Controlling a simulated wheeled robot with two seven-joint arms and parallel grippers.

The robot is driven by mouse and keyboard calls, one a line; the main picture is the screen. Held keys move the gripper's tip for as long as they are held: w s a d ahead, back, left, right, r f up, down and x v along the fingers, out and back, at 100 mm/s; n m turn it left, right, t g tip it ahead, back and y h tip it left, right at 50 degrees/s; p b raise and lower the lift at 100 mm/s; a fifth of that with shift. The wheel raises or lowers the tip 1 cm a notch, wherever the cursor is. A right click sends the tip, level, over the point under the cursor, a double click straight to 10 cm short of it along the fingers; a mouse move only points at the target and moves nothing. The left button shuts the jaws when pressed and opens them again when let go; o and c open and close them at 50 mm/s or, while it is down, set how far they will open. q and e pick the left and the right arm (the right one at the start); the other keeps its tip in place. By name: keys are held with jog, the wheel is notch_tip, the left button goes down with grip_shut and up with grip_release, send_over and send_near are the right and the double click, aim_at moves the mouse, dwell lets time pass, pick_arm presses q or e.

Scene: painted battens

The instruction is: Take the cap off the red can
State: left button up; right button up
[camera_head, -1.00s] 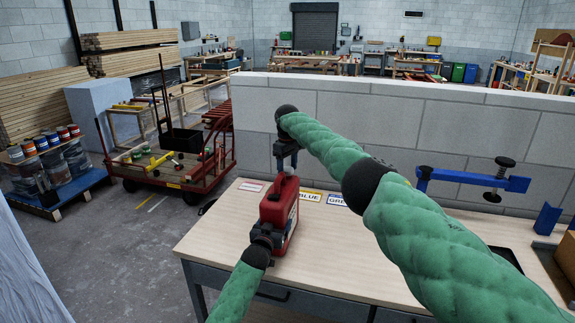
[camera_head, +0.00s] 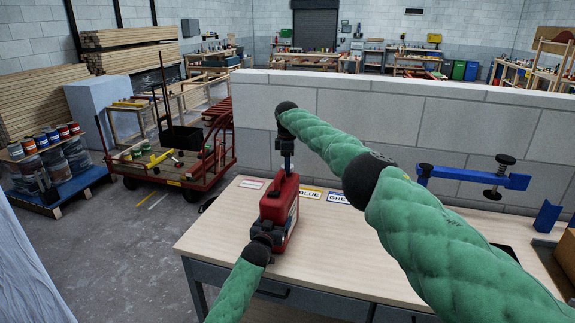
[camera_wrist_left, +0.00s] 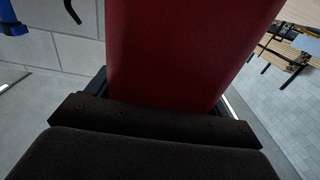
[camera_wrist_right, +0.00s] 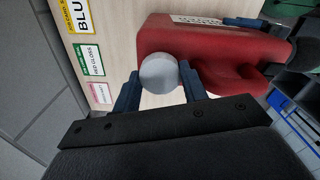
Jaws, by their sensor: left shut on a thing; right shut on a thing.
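The red can (camera_head: 277,207) stands upright on the bench, near its left end. My left gripper (camera_head: 263,237) is shut on the can's body at the near side; the red body also fills the middle of the left wrist view (camera_wrist_left: 180,50). My right gripper (camera_head: 287,168) points down over the can's top. In the right wrist view its two blue fingers (camera_wrist_right: 160,88) are shut on the round pale grey cap (camera_wrist_right: 158,73), at one end of the can's top beside the red handle. Whether the cap still sits on the neck cannot be seen.
Labels lie on the bench (camera_head: 335,250) behind the can, among them a BLUE one (camera_head: 311,195). A low block wall (camera_head: 410,130) rises behind. A blue clamp (camera_head: 475,178) is at the right. A red cart (camera_head: 175,165) stands left of the bench.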

jog(key=n, duration=0.7)
jog(key=shift+d+r, duration=0.1)
jog(key=shift+d, duration=0.05)
jog(key=n, duration=1.4)
jog(key=shift+w, duration=0.1)
jog(key=n, duration=0.5)
jog(key=shift+n, duration=0.3)
jog(key=n, duration=0.5)
jog(key=shift+n, duration=0.3)
jog(key=n, duration=1.4)
